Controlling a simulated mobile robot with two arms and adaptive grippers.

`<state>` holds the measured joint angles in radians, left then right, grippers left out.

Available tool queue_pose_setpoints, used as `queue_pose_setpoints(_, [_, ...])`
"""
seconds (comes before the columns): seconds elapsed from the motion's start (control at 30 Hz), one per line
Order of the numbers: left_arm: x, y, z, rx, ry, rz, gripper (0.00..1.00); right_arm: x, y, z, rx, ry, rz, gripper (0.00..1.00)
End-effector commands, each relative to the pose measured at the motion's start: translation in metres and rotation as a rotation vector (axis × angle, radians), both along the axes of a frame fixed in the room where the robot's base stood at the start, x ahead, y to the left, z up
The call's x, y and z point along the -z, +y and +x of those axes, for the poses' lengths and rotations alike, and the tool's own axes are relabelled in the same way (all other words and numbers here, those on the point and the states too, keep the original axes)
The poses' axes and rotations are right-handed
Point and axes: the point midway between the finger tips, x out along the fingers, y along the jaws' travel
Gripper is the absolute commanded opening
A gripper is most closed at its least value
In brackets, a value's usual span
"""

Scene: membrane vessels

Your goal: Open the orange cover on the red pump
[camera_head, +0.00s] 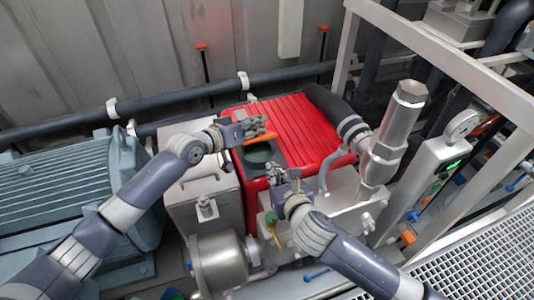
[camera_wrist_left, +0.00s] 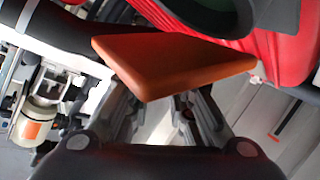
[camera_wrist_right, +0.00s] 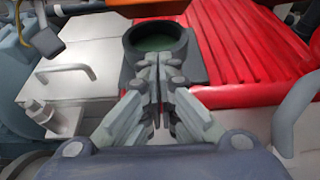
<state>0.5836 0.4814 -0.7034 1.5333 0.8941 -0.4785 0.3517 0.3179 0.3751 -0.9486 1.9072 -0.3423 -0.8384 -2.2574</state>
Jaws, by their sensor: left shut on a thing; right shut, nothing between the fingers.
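The red pump (camera_head: 290,122) has a ribbed red housing with a dark square port frame on its left part. The round port opening (camera_head: 258,153) is uncovered and shows green inside. The orange cover (camera_head: 262,139) stands raised at the far side of the opening. In the left wrist view the orange cover (camera_wrist_left: 165,62) is a flat slab at the fingertips. My left gripper (camera_head: 246,131) is shut on the cover. My right gripper (camera_head: 279,173) is shut and empty, just in front of the opening. The right wrist view shows its closed fingers (camera_wrist_right: 158,62) before the round port (camera_wrist_right: 155,38).
A grey metal box (camera_head: 205,185) stands left of the pump, and a blue-grey motor (camera_head: 75,190) farther left. A silver cylinder (camera_head: 396,130) and a curved grey handle (camera_head: 325,170) rise at the right. A white frame (camera_head: 450,70) and grating (camera_head: 480,260) bound the right side.

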Motion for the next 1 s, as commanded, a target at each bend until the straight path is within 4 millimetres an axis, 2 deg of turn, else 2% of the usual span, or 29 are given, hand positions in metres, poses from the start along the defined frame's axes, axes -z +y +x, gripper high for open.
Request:
queue_pose_setpoints(0.2, [0.003,0.004,0.000,-0.004,0.006,0.006,0.00,0.011,0.014,0.031,0.000,0.000,0.002,0.00])
queue_pose_setpoints(0.3, [0.003,0.004,0.000,-0.004,0.006,0.006,0.00,-0.006,0.017,0.039,0.000,-0.004,0.004,0.00])
queue_pose_setpoints(0.4, [0.003,0.004,0.000,-0.004,0.006,0.006,0.00,-0.014,0.019,0.045,0.000,-0.001,0.003,0.00])
queue_pose_setpoints(0.57, [0.003,0.003,0.000,-0.004,0.006,0.005,0.00,-0.022,0.020,0.050,0.000,-0.002,0.002,0.00])
queue_pose_setpoints(1.0, [0.003,0.004,0.000,-0.005,0.005,0.005,0.00,-0.025,0.021,0.051,-0.002,-0.002,-0.001,0.00])
